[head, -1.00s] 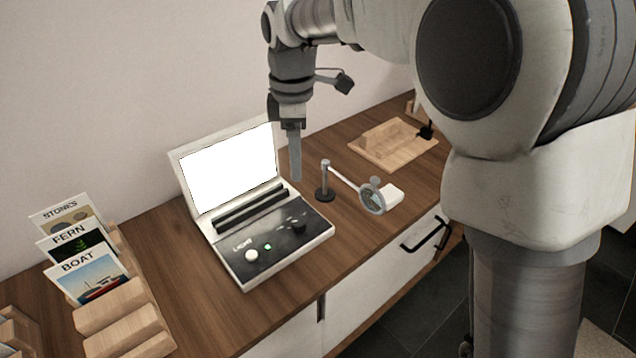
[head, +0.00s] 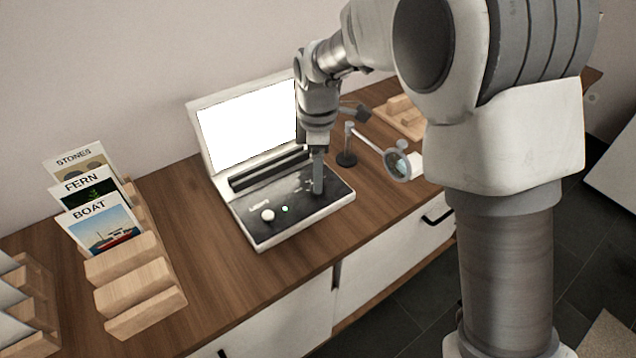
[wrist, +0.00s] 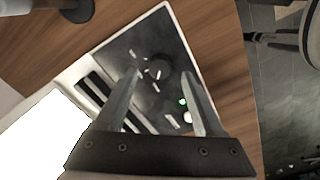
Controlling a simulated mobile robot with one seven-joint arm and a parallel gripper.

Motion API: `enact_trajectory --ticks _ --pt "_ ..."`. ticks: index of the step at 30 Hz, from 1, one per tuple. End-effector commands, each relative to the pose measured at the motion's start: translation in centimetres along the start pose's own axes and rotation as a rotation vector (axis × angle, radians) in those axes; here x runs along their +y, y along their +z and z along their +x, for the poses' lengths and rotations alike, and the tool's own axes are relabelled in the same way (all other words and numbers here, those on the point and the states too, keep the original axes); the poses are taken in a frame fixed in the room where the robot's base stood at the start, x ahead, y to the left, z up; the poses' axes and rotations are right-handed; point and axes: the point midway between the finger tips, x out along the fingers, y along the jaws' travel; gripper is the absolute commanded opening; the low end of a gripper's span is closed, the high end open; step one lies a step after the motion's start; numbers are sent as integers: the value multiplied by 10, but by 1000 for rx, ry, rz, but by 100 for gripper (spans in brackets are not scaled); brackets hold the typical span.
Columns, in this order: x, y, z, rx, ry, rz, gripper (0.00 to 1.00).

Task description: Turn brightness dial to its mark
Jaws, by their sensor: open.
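The lightbox (head: 245,222) has a bright white screen (head: 247,136) and a black control panel (head: 250,208). A round black dial (wrist: 160,68), which I take to be the brightness dial, sits on the panel with small white marks beside it. My gripper (head: 318,190) points down over the panel's right part and hides the dial in the head view. In the wrist view my gripper (wrist: 161,76) is open, with one finger to each side of the dial; I cannot tell whether they touch it. A white knob (head: 267,215) and a small green light (head: 285,209) are on the panel's left part.
A magnifier on a stand (head: 397,164) stands just right of the lightbox. A wooden tray (head: 400,117) lies at the back right. A wooden card rack (head: 140,282) with STONES, FERN and BOAT cards is at left. Tabletop between rack and lightbox is clear.

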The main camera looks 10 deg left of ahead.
Motion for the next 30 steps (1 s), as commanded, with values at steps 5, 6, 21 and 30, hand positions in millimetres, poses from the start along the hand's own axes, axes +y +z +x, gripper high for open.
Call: enact_trajectory --ticks 5,6,21,30 --pt "0 0 23 0 0 0 70" --pt "0 0 26 0 -1 0 70" --pt "0 0 29 0 1 0 45" --pt "0 0 29 0 1 0 0"
